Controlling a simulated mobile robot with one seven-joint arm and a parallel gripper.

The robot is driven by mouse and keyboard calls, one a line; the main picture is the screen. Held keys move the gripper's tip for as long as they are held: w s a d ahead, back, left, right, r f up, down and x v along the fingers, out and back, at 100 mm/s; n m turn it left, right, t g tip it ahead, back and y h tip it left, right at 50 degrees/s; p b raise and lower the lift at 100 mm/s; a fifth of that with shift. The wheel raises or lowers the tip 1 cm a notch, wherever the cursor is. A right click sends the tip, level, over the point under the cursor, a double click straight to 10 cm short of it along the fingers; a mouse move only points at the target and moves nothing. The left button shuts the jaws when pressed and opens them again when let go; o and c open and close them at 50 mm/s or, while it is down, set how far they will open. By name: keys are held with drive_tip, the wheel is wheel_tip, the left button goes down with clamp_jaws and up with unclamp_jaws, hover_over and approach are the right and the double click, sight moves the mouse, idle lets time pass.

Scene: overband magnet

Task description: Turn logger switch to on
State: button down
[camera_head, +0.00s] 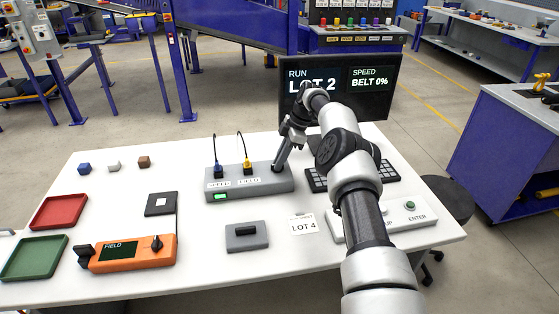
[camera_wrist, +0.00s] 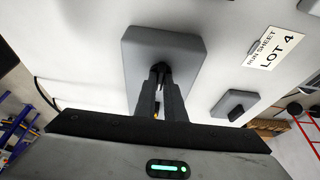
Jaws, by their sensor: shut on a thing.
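A long grey box (camera_head: 262,187) with SPEED and FIELD labels, most likely the logger, lies on the white table. It has two plugs with cables and a lit green window (camera_head: 220,196). My gripper (camera_head: 278,166) reaches down onto its right end. In the wrist view the fingers (camera_wrist: 160,98) are close together over a small black part, likely the logger switch (camera_wrist: 161,68), on the grey box face (camera_wrist: 182,38). The gripper is shut on it. The fingers hide much of the switch, and I cannot tell its position.
A small grey block with a black bar (camera_head: 247,236) and a LOT 4 card (camera_head: 303,224) lie in front. An orange FIELD meter (camera_head: 133,254), a red tray (camera_head: 59,211) and a green tray (camera_head: 34,257) are at left. A keypad and the screen (camera_head: 340,88) stand behind my arm.

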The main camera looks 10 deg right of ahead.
idle(0.4)
drive_tip(key=c, duration=1.8)
unclamp_jaws()
drive_tip(key=shift+c, duration=0.2)
